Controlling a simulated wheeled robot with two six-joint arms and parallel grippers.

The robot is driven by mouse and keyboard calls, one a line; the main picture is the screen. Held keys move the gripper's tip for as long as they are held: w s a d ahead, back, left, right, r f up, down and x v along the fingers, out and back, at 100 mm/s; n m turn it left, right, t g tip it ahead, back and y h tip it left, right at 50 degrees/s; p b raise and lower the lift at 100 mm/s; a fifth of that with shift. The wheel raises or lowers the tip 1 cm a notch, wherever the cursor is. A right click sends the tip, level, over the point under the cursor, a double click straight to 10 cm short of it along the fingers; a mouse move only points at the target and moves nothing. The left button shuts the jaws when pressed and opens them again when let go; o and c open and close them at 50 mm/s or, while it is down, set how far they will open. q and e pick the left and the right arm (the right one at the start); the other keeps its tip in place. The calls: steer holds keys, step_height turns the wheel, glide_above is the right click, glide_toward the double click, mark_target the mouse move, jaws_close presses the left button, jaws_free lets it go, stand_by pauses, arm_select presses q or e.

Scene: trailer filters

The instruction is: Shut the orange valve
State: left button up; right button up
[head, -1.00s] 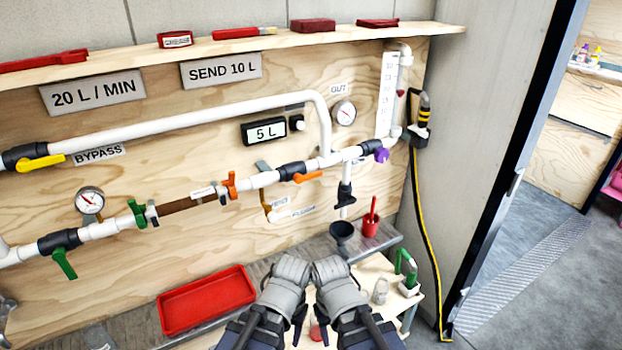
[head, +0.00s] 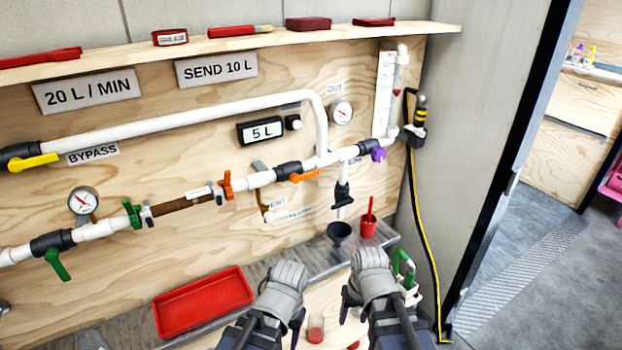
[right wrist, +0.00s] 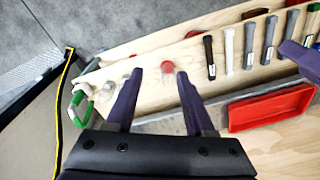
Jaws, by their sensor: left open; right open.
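The orange valve has an orange lever (head: 304,176) on a black body in the white lower pipe, right of the middle of the board in the head view. The lever lies roughly along the pipe. My left gripper (head: 296,326) is open, below the valve and in front of the board, apart from it. My right gripper (head: 349,302) is open, below and to the right of the valve. In the right wrist view, its two purple fingers (right wrist: 158,88) are spread with nothing held between them. The valve does not show in that view.
An orange-handled fitting (head: 227,186), green levers (head: 57,264), a yellow lever (head: 34,162) and a purple knob (head: 378,155) sit on nearby pipes. A red tray (head: 203,302), black funnel (head: 339,231) and red cup (head: 368,226) stand below. A black-and-yellow cable (head: 415,230) hangs right.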

steer(key=w+a+r+m+t+y, duration=0.1)
steer(key=w+a+m+t+y, duration=0.15)
steer(key=w, duration=0.45)
steer(key=m+t+y, duration=0.6)
steer(key=m+t, duration=0.5)
steer(key=t, duration=0.1)
glide_toward(312, 175)
steer(key=x, duration=0.3)
steer(key=shift+x, duration=3.8)
steer(key=shift+d, duration=0.1)
jaws_close()
